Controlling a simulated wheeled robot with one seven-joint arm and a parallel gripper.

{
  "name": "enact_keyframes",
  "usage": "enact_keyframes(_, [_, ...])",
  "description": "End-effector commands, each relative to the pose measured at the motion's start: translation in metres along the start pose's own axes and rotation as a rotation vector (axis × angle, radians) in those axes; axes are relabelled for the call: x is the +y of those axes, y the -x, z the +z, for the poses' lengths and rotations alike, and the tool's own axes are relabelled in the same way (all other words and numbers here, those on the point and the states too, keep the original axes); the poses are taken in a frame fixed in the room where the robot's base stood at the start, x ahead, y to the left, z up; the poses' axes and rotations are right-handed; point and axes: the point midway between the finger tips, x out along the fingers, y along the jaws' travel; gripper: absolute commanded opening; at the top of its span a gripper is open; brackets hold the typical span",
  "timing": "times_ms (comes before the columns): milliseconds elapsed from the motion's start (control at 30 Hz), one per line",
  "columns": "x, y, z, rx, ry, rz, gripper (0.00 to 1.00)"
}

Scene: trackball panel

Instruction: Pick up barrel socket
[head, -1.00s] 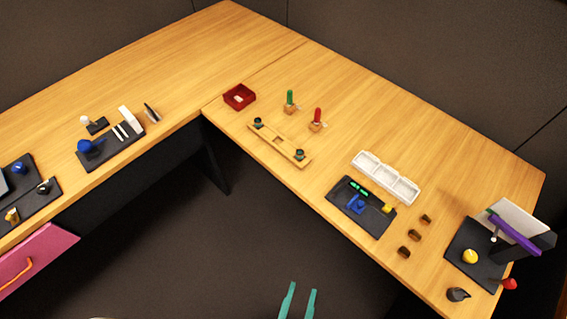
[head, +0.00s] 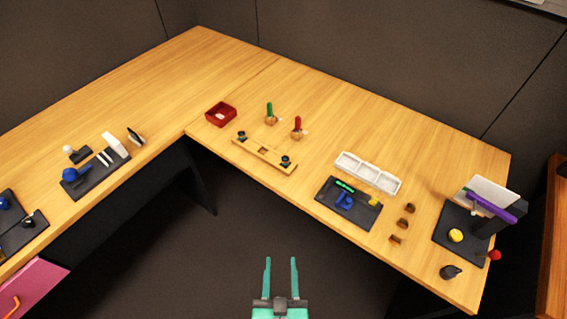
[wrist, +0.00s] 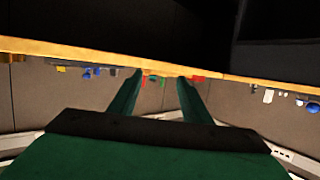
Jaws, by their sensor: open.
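My gripper (head: 281,262) has two teal fingers, apart and empty, at the bottom of the head view. It is over the dark floor in front of the desk, away from the desk objects. In the wrist view my open gripper (wrist: 160,78) points toward the desk edge. I cannot tell for sure which object is the barrel socket. Small brown pieces (head: 403,222) stand in a row on the right part of the desk. A black cup-like piece (head: 450,271) sits near the desk's right front corner.
A black tray (head: 330,207) with blue and yellow parts and a white three-part tray (head: 369,173) stand left of the brown pieces. A wooden rack (head: 250,154) and red box (head: 221,114) are farther left.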

Motion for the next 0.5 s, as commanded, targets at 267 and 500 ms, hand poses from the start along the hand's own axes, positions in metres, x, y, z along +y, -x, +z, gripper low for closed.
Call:
enact_keyframes(267, [-0.002,-0.090,-0.034,-0.029,-0.002,0.022,0.44])
enact_keyframes(500, [-0.001,-0.156,-0.081,-0.059,-0.014,0.055,0.44])
